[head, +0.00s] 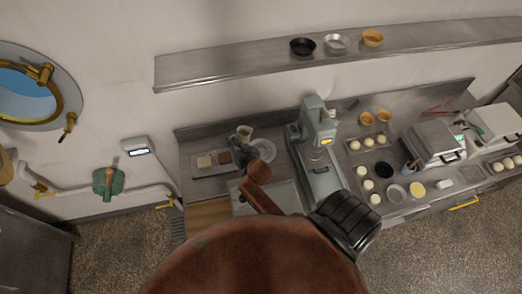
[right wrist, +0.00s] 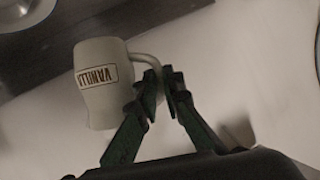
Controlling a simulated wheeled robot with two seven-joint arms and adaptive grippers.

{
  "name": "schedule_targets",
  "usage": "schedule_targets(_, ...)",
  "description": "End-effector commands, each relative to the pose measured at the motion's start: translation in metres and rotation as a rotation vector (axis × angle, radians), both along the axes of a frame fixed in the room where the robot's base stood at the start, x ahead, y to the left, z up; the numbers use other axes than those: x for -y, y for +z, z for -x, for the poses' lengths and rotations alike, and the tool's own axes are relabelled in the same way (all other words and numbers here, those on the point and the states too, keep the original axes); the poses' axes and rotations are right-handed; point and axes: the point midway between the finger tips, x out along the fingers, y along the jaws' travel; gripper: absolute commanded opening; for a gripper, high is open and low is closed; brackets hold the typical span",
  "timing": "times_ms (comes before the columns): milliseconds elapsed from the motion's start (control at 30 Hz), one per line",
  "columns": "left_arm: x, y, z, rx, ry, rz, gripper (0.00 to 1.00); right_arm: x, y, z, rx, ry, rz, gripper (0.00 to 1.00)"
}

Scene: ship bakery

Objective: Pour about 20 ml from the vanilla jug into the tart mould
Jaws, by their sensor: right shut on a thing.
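The vanilla jug (right wrist: 100,105) is cream with a VANILLA label, which appears upside down in the right wrist view. My right gripper (right wrist: 163,78) is shut on the jug's handle, with the body beside the fingers. In the head view the jug (head: 244,131) is small, at the left part of the counter near the back wall, just beyond my right gripper (head: 242,145). I cannot tell whether it touches the counter. Small round moulds, one dark (head: 302,46), one silver (head: 336,42) and one golden (head: 372,38), sit on the wall shelf; which is the tart mould is unclear. My left gripper is out of view.
A pale plate (head: 267,146) lies right of the jug. A tray (head: 201,171) with small blocks is on its left. A grey-green mixer-like machine (head: 318,125) stands further right.

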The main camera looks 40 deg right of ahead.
Motion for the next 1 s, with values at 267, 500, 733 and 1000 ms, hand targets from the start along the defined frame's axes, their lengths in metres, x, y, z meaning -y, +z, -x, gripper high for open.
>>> schedule_targets(267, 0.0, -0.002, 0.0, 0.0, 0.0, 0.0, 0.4, 0.02, -0.005, 0.005, 0.045, 0.001, -0.17, 0.0)
schedule_targets(500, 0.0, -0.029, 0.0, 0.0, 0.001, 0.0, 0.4, 0.039, -0.018, 0.01, 0.082, 0.001, -0.322, 0.0)
schedule_targets(733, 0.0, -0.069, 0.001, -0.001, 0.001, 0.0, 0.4, 0.051, -0.041, 0.013, 0.116, 0.001, -0.463, 0.0)
schedule_targets(1000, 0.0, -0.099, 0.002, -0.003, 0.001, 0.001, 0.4, 0.057, -0.058, 0.014, 0.141, 0.001, -0.561, 0.0)
